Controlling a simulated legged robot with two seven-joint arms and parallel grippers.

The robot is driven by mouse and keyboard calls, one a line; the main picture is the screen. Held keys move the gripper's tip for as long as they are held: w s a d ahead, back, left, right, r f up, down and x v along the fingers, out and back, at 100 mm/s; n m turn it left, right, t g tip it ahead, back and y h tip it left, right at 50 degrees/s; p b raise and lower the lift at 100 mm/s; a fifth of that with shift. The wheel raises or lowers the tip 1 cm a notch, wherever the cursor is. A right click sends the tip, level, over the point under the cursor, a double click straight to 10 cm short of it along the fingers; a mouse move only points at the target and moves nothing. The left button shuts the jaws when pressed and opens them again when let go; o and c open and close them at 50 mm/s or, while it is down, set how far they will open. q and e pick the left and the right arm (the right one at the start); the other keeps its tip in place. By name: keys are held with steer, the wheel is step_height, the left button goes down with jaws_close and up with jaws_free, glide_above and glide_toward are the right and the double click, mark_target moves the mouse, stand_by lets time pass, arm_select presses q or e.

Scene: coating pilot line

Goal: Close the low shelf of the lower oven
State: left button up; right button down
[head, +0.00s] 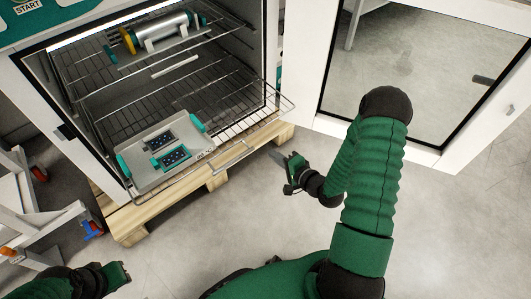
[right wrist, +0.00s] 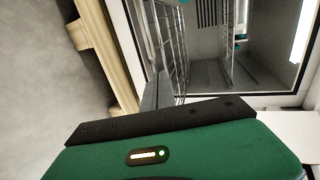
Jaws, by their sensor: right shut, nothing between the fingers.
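The lower oven (head: 275,60) stands open in the head view. Its low wire shelf (head: 252,122) juts out past the front opening, with a handle (head: 233,158) on its front edge. A grey tray (head: 150,178) with teal grips and two dark panels lies on this shelf. My right gripper (head: 281,160) is shut and empty, just in front of the shelf and right of its handle, apparently apart from it. In the right wrist view a finger (right wrist: 158,92) shows before the shelf wires (right wrist: 178,55). My left gripper (head: 122,273) is at the lower left; its jaws are unclear.
The oven door (head: 420,80) is swung open to the right. An upper wire shelf (head: 95,75) carries a metal cylinder (head: 165,32). A wooden pallet (head: 128,228) lies under the oven. A white wheeled frame (head: 25,205) stands at left. The floor (head: 205,235) ahead is clear.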

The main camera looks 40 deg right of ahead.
steer(key=d+b+x, duration=0.1)
steer(key=b+x, duration=0.4)
steer(key=x, duration=0.6)
steer(key=shift+w+a+r, duration=0.25)
steer(key=shift+w, duration=0.1)
steer(key=shift+w, duration=0.1)
